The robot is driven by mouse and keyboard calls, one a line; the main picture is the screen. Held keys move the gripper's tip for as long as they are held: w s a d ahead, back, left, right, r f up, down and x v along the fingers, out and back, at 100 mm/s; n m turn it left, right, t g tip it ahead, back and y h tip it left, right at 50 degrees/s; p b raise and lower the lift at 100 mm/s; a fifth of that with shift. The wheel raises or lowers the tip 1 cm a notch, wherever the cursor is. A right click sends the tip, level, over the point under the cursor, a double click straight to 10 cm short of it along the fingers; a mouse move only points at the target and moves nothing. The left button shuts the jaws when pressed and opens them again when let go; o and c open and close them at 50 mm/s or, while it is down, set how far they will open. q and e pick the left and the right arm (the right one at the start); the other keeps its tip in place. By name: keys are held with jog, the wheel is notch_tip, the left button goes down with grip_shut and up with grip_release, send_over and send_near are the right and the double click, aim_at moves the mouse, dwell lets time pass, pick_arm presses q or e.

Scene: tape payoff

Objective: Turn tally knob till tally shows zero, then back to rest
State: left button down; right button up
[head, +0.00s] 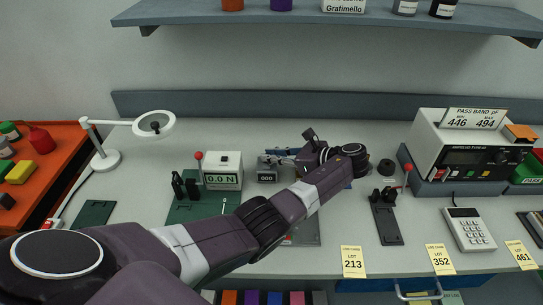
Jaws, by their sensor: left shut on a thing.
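The tally (267,173) is a small dark box with a white display that appears to read 000, standing at the middle of the bench. My left arm reaches in from the lower left, and its wrist bends so that the left gripper (283,156) points left at the tally's upper right side. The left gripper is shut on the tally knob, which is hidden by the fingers. My right gripper is not in view.
A black fixture with a red-tipped lever (386,205) stands to the right, near a calculator (468,229) and a white meter (465,148). A lamp (105,158) stands at left.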

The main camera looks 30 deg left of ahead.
pick_arm(q)
jog(key=c, duration=1.9)
grip_release()
jog(key=v, duration=1.2)
